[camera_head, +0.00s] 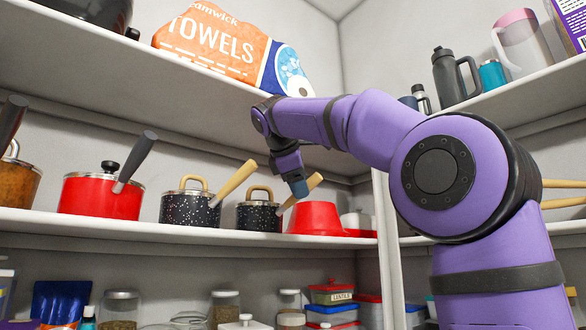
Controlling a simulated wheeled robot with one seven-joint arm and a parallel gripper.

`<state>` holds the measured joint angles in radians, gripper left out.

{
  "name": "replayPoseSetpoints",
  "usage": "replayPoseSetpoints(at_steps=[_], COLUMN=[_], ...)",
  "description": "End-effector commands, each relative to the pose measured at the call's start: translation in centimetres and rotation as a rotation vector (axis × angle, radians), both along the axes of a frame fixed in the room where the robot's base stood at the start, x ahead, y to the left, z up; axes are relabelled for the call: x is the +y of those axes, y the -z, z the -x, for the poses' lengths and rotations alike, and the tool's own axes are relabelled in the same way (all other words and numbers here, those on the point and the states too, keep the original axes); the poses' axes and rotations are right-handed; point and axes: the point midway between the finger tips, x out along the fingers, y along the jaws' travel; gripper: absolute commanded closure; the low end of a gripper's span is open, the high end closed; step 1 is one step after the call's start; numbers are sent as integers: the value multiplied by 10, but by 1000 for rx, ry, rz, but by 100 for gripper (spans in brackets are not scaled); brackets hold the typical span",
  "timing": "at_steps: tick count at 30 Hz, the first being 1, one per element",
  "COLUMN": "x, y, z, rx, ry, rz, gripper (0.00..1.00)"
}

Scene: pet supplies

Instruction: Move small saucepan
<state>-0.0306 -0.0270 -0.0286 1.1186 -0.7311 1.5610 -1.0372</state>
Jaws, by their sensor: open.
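A small black speckled saucepan (257,217) with a lid and a wooden lid loop stands upright on the middle shelf (150,229). Its wooden handle slants up to the right. A slightly larger saucepan of the same look (188,211) stands to its left, its wooden handle also pointing up right. My gripper (298,188) points down in front of the small saucepan's handle in the picture, right of the pot body. It is open and looks empty. It overlaps part of the handle, and I cannot tell whether it touches it.
A red pot (98,197) with a dark handle and a brown pot (17,183) stand further left. A red upturned bowl (316,218) is close on the right. The upper shelf (150,80) hangs above, carrying a towels pack (225,45). Jars and containers fill the shelf below.

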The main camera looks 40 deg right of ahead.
Motion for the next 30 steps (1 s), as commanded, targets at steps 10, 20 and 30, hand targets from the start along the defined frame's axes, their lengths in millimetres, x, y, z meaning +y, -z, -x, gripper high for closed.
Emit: replayPoseSetpoints(at_steps=[10, 20, 30], x=[-18, -18, -18], y=[17, 18, 18], z=[-9, -9, -9], rx=[0, 0, 0], ry=[0, 0, 0], rz=[0, 0, 0], gripper=[42, 51, 100])
